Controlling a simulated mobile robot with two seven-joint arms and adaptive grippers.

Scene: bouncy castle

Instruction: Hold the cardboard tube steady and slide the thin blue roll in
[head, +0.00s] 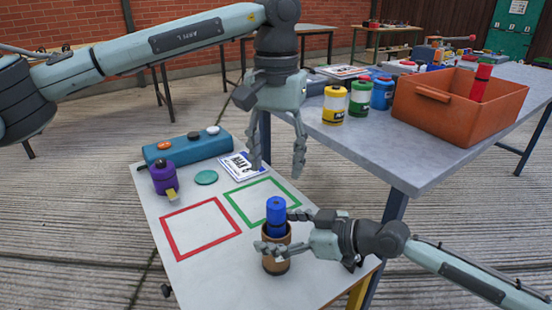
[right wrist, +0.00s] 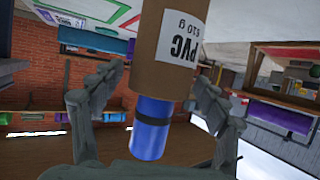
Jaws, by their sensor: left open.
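The brown cardboard tube (head: 276,262) stands upright on the white table, near its right edge. It also shows in the right wrist view (right wrist: 165,55), upside down, with a white "PVC 610 g" label. The thin blue roll (head: 276,212) is upright with its lower part inside the tube and its upper part sticking out. It has a dark band in the right wrist view (right wrist: 150,125). My right gripper (head: 275,233) is open, its fingers either side of the tube's top, with a gap at one finger. My left gripper (head: 277,168) is open and empty above the table, behind the roll.
The white table (head: 215,275) has red (head: 200,228) and green (head: 262,200) outlined squares, a purple container (head: 163,178) and a blue box (head: 187,148). A grey table (head: 400,165) behind holds an orange crate (head: 455,105) and several jars. The front of the white table is clear.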

